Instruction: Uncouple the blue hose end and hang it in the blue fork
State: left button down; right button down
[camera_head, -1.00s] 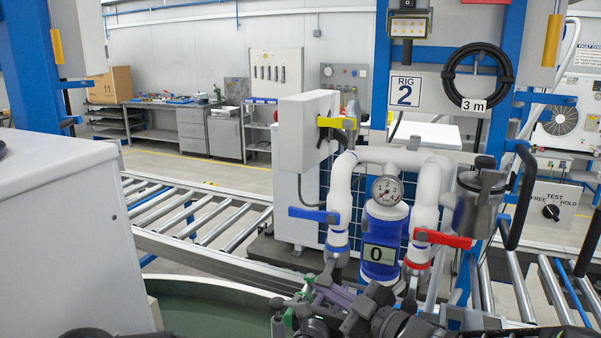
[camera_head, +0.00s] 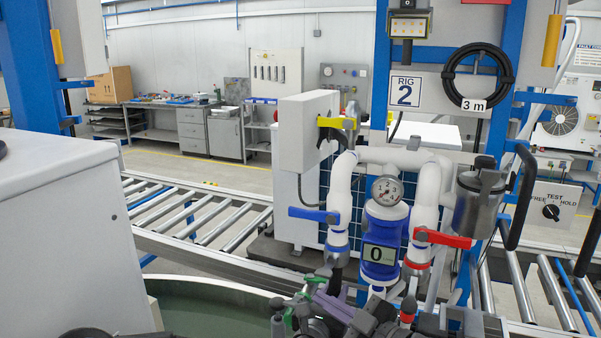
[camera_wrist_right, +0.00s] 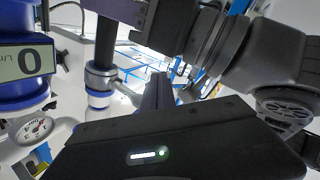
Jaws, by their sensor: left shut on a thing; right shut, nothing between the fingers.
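The blue-banded coupling (camera_head: 337,248) sits at the foot of the left white pipe, below the blue lever (camera_head: 313,215). A dark hose end (camera_head: 336,270) hangs right under it. In the right wrist view the grey collar (camera_wrist_right: 103,76) meets the blue band (camera_wrist_right: 98,97) with no clear gap. My left gripper (camera_wrist_right: 130,10) is shut on the black hose (camera_wrist_right: 107,45) beside the collar; its grip is partly cut off. My right gripper (camera_wrist_right: 155,90) is shut and empty, close beside the coupling. The blue fork is not clearly visible.
The blue pump (camera_head: 380,258) with its gauge (camera_head: 387,190) and the red lever (camera_head: 442,238) stand right of the coupling. A metal canister (camera_head: 478,205) is farther right. A green-floored round tub (camera_head: 210,305) lies at lower left. Roller conveyors (camera_head: 190,210) run behind.

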jog(key=shift+s, duration=0.1)
pick_arm(q)
jog(key=shift+r, duration=0.1)
pick_arm(e)
jog(key=s, duration=0.5)
jog(key=shift+s+a, duration=0.4)
pick_arm(q)
jog(key=shift+f, duration=0.2)
pick_arm(e)
jog(key=shift+f, duration=0.25)
